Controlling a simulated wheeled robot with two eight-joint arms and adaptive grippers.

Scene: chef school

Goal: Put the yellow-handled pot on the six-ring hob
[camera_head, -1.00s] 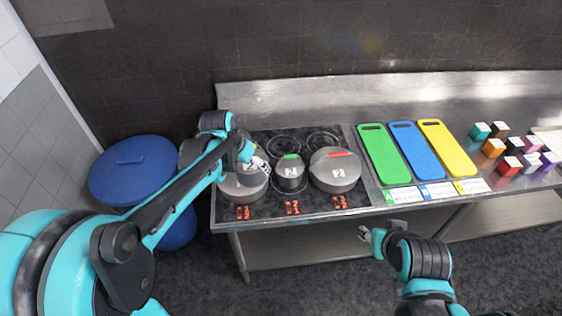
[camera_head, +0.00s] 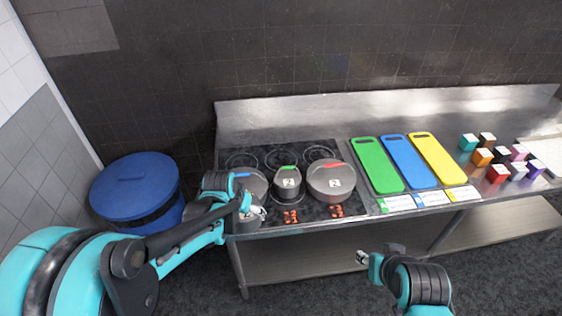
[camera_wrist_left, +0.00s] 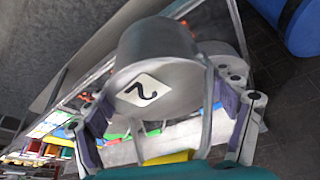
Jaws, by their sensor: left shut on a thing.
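The grey yellow-handled pot (camera_wrist_left: 155,50), with a white label marked 2, is in my left gripper (camera_wrist_left: 160,112). Its yellow part (camera_wrist_left: 172,157) shows low between the fingers in the left wrist view. In the head view my left gripper (camera_head: 247,205) is at the front left edge of the six-ring hob (camera_head: 320,152), and the arm hides much of the pot. The hob's back rings are bare. Grey pots with a blue handle (camera_head: 258,184), a green handle (camera_head: 287,185) and a red handle (camera_head: 331,180) stand along its front. My right gripper (camera_head: 364,257) is before the counter; its fingers are too small to read.
Green (camera_head: 376,165), blue (camera_head: 408,160) and yellow (camera_head: 438,158) boards lie right of the hob. Several coloured blocks (camera_head: 497,173) stand farther right. A blue lidded bin (camera_head: 135,183) stands left of the counter. A steel wall strip (camera_head: 300,113) runs behind the hob.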

